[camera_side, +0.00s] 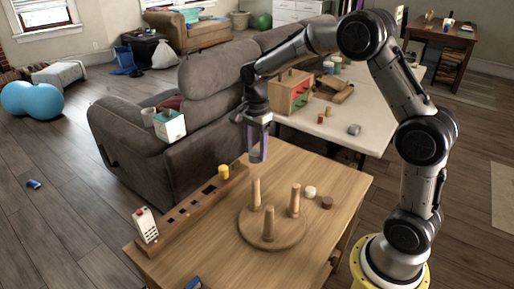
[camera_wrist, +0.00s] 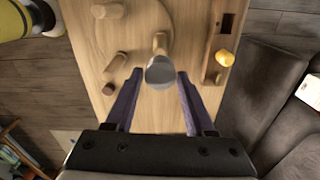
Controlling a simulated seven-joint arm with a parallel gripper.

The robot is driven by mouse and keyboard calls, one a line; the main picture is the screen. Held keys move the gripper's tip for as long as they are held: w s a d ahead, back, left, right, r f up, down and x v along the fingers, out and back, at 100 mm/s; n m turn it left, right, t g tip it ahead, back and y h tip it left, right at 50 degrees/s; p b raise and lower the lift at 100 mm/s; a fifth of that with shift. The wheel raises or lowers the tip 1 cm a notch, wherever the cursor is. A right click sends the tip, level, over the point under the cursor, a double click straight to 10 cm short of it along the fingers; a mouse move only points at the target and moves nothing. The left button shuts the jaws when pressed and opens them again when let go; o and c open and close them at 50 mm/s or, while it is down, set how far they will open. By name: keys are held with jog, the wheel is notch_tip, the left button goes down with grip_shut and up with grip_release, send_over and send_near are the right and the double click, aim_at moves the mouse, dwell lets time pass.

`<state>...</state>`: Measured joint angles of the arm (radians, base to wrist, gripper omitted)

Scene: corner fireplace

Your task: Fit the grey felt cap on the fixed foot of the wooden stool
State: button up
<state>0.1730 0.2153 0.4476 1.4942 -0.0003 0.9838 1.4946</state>
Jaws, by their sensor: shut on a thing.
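The wooden stool (camera_side: 270,238) lies upside down on the wooden table, a round seat with three legs pointing up. Its seat also shows in the wrist view (camera_wrist: 140,32). The legs are the back left leg (camera_side: 256,193), the front leg (camera_side: 269,224) and the right leg (camera_side: 294,200). I cannot tell which foot is the fixed one. My gripper (camera_side: 257,157) points down above the back of the stool, clear of the legs. Its purple fingers are shut on the grey felt cap (camera_wrist: 161,73). In the wrist view the cap overlaps one leg's line of sight (camera_wrist: 160,42).
A long wooden rack (camera_side: 190,207) with a yellow piece (camera_side: 223,171) and a white box-like device (camera_side: 146,225) stands left of the stool. A white piece (camera_side: 310,191) and a brown piece (camera_side: 327,202) lie right of it. A grey sofa (camera_side: 190,150) stands behind the table.

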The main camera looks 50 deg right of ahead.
send_over(256, 178)
jog(key=shift+f, duration=3.15)
jog(key=shift+f, duration=1.45)
jog(key=o, duration=1.3)
jog(key=shift+c, duration=0.2)
jog(key=shift+r, duration=0.1)
